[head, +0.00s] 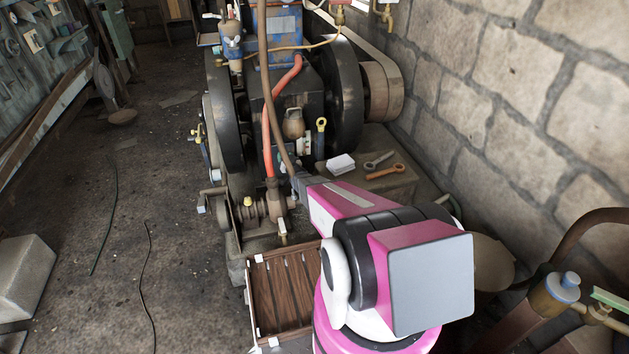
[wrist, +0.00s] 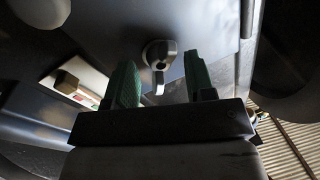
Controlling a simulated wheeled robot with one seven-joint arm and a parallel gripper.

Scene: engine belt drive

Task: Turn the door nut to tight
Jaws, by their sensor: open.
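The door nut (wrist: 158,56) is a small dark knob with a pale stem or tab hanging below it, on a blue-grey door panel (wrist: 215,50) in the wrist view. My gripper (wrist: 161,66) is open, with one green-padded finger on each side of the nut. Gaps show between the nut and both fingers, and I cannot tell how far in depth the fingertips are from it. In the head view my pink arm reaches into the lower front of the engine (head: 290,125); the nut and the fingertips cannot be made out there.
A label plate with a brown block (wrist: 68,82) is left of the fingers. An orange wrench (head: 385,171), a grey wrench (head: 379,159) and white cloths or papers (head: 341,164) lie on the ledge. Flywheels (head: 345,90) flank the engine.

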